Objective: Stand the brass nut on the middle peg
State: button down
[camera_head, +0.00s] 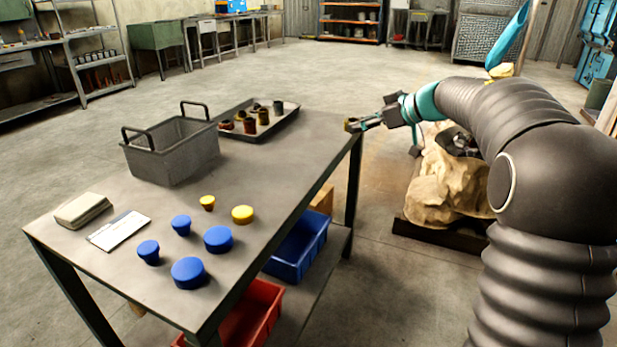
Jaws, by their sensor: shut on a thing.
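My gripper (360,124) is at the end of the arm, near the table's far right corner. It is shut on a small dark-yellow piece that looks like the brass nut (351,125). The piece is at the fingertips, and the fingers hide part of it. It appears close to the table corner; I cannot tell whether it is above the top or just beyond its edge. I cannot make out any peg, so the middle peg is not identifiable.
The table (290,160) bears a dark tray (287,122) with several small cylinders, a grey handled bin (172,150), blue caps (189,272), yellow caps (242,214), a paper (118,231) and a cloth-like block (82,211). The table's right side is clear.

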jog(key=s+r+n+g+y, duration=0.1)
jog(key=s+r+n+g, duration=0.1)
jog(key=s, duration=0.2)
jog(key=n+g+b, duration=0.1)
jog(key=b, duration=0.1)
send_over(315, 177)
jog(key=shift+y, duration=0.3)
notch_tip(315, 177, down, 8)
jog(key=shift+r, duration=0.15)
jog(key=shift+f+b, duration=0.6)
jog(key=shift+f, duration=1.5)
jog(key=c, duration=0.9)
grip_release()
jog(key=shift+f, duration=0.1)
jog(key=shift+c, duration=0.2)
jog(key=o, duration=0.5)
